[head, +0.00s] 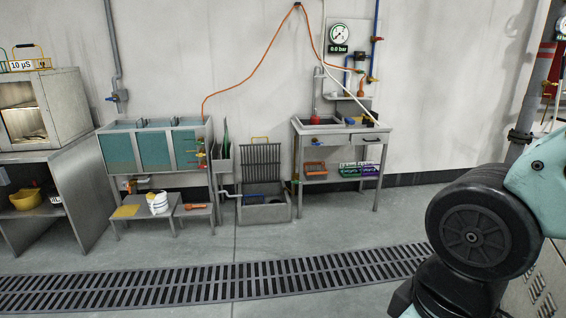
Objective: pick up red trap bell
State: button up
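A small red piece (315,119) sits at the left part of the steel sink table (343,133), at the foot of a thin upright pipe. It may be the red trap bell, but it is too small to tell its shape. My arm's dark and pale-green links fill the right of the head view. My gripper is out of view, so its distance to the red piece does not show.
A floor grating (200,285) runs across the front. A teal-windowed tank (155,150) and low steel benches (140,208) stand left of a grey rack in a basin (263,212). Orange, green and purple racks sit on the sink table's lower shelf. The floor before the table is clear.

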aim_at(315, 119)
jog(key=i+j, duration=0.1)
jog(key=i, duration=0.55)
jog(key=i+j, duration=0.15)
jog(key=i, duration=0.45)
jog(key=i+j+z, duration=0.1)
jog(key=i, duration=0.55)
jog(key=i+u, duration=0.1)
jog(key=i, duration=0.6)
jog(key=i+u, duration=0.1)
jog(key=i, duration=0.6)
jog(key=i+l+u, duration=0.1)
jog(key=i, duration=0.55)
jog(key=i+l, duration=0.1)
jog(key=i, duration=1.3)
